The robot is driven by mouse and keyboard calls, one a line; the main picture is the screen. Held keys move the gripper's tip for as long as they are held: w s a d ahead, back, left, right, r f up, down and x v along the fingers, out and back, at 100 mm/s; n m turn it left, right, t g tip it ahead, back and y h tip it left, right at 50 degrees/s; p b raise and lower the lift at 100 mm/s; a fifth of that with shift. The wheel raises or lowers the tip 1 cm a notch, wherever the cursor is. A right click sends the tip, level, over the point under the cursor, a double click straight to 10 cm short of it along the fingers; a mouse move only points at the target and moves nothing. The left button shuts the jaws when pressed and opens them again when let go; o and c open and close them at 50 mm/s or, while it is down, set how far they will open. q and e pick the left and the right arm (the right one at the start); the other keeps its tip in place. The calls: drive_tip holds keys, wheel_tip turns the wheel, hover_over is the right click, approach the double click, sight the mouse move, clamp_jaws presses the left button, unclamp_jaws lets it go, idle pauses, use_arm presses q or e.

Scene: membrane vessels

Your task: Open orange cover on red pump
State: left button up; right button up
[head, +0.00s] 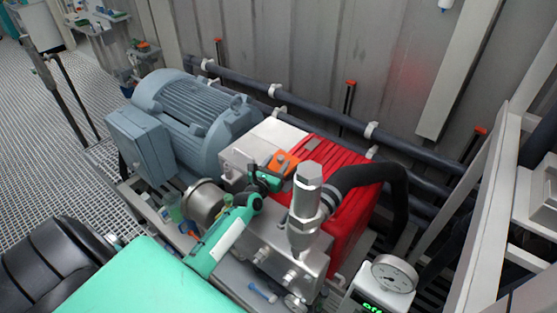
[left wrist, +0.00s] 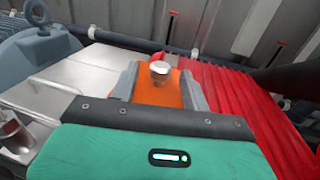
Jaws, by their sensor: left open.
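The red pump (head: 345,172) stands in the middle of the head view, with ribbed red housing and silver metal parts. The orange cover (head: 284,162) is a small flat piece at its left edge, between the silver block and the red ribs. My left gripper (head: 277,174) is at the cover, its fingers open. In the left wrist view, the grey fingers (left wrist: 160,80) stand on both sides of the orange cover (left wrist: 158,96). A round silver cap (left wrist: 160,69) shows at the cover's far end. Whether the fingers touch the cover cannot be told. My right gripper is out of view.
A blue-grey motor (head: 195,115) is left of the pump. A silver cylinder (head: 305,205) and a black hose (head: 375,175) rise close to my left gripper. A pressure gauge (head: 394,274) is at lower right. Dark pipes run along the back wall.

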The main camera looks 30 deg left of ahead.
use_arm(q)
drive_tip(key=shift+w, duration=0.6)
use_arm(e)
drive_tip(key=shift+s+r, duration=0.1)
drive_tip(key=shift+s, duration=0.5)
use_arm(q)
drive_tip(key=shift+c, duration=0.5)
